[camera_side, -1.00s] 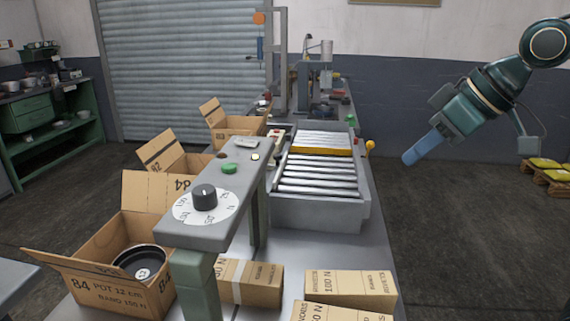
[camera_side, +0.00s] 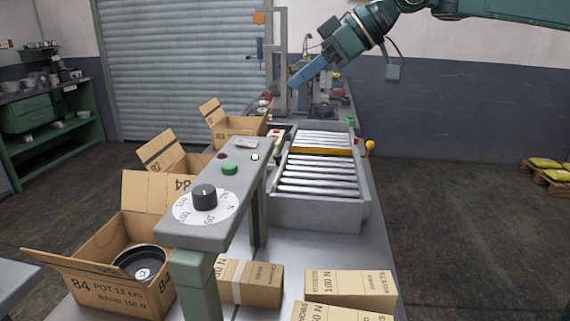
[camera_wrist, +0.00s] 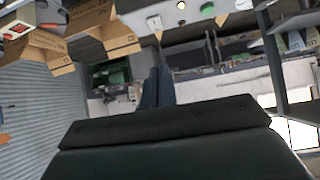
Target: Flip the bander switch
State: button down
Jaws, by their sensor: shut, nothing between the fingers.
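No label reading "bander" is legible, so I cannot tell for sure which switch it is. A small pale box with a red switch (camera_side: 275,136) stands beside the roller conveyor; a similar red switch (camera_wrist: 14,40) shows at the left of the wrist view. A light switch plate (camera_side: 246,143) lies on the grey panel (camera_side: 215,236), also visible in the wrist view (camera_wrist: 154,23). My gripper (camera_side: 293,82) is shut and empty, pointing down-left, apart from everything, above the conveyor's far end in the side view. Its closed fingers (camera_wrist: 157,76) show in the wrist view.
The panel carries a black dial knob (camera_side: 204,197) and a green button (camera_side: 229,168). The roller conveyor (camera_side: 367,213) has a yellow bar across it. Open cartons stand left; an open carton (camera_side: 95,293) holds a dark pan. Closed boxes (camera_side: 350,288) lie in front.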

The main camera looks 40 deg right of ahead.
jog(key=shift+w+a+r+n+y, duration=0.1)
jog(key=shift+w+a+n+y, duration=0.05)
jog(key=shift+w, duration=0.3)
jog(key=shift+w+a+r+n+y, duration=0.1)
jog(key=shift+w+a+n+y, duration=0.05)
jog(key=shift+w, duration=0.25)
jog(key=shift+f, duration=0.1)
send_over(237, 139)
jog(key=s+d, duration=0.2)
jog(key=f, duration=0.6)
jog(key=shift+s+f, duration=0.15)
jog(key=shift+s, duration=0.05)
notch_tip(237, 139, down, 2)
jog(key=shift+f, duration=0.1)
jog(key=shift+w+f, duration=0.1)
jog(key=shift+f, duration=0.7)
jog(key=shift+w+a+f, duration=0.1)
jog(key=shift+f, duration=0.15)
jog(key=shift+w+a, duration=0.1)
jog(key=shift+a, duration=0.05)
